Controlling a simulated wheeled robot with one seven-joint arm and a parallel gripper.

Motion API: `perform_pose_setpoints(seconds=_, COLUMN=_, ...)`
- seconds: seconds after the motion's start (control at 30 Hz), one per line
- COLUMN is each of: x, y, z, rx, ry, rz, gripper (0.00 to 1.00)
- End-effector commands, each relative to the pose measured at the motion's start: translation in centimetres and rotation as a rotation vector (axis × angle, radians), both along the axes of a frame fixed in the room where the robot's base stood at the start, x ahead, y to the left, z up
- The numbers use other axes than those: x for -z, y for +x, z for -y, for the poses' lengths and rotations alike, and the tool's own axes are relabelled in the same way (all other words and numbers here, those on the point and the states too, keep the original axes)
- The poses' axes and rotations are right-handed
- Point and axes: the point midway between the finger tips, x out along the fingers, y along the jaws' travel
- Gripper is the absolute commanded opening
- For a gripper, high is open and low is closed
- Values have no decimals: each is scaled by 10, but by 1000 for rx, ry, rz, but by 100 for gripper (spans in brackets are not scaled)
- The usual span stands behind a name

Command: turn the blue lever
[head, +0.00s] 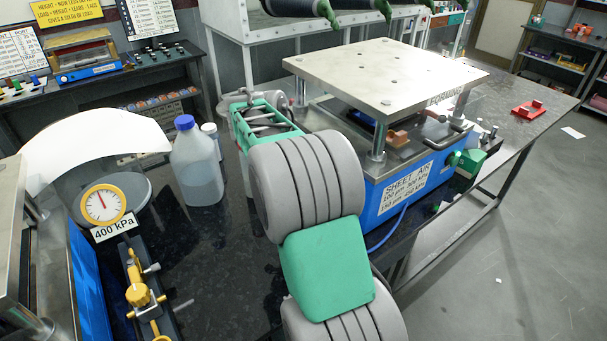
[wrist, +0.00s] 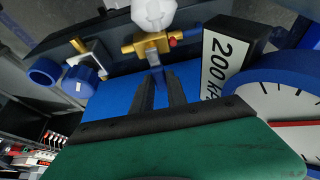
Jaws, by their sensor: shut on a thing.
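In the wrist view my gripper (wrist: 162,90) is shut on the blue lever (wrist: 156,61). Only a small part of the lever shows between the dark fingertips. The lever sits below a brass valve fitting (wrist: 145,44) with a pale rounded part above it. In the head view my own arm covers the middle of the scene, and I cannot make out the gripper or the lever there.
Beside the lever are a 200 kPa label block (wrist: 225,62), a blue-rimmed gauge (wrist: 285,105) and a blue knob (wrist: 80,80). The head view shows a 400 kPa gauge (head: 103,205), a jug (head: 195,165) and the FORMING press (head: 385,75).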

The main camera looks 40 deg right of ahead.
Motion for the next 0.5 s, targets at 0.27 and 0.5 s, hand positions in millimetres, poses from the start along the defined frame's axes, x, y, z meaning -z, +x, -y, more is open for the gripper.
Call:
perform_pose_setpoints(seconds=0.27, x=0, y=0, z=0, rx=2, ry=0, rz=1, gripper=39)
perform_pose_setpoints(seconds=0.5, x=0, y=0, z=0, rx=0, ry=0, rz=0, gripper=40)
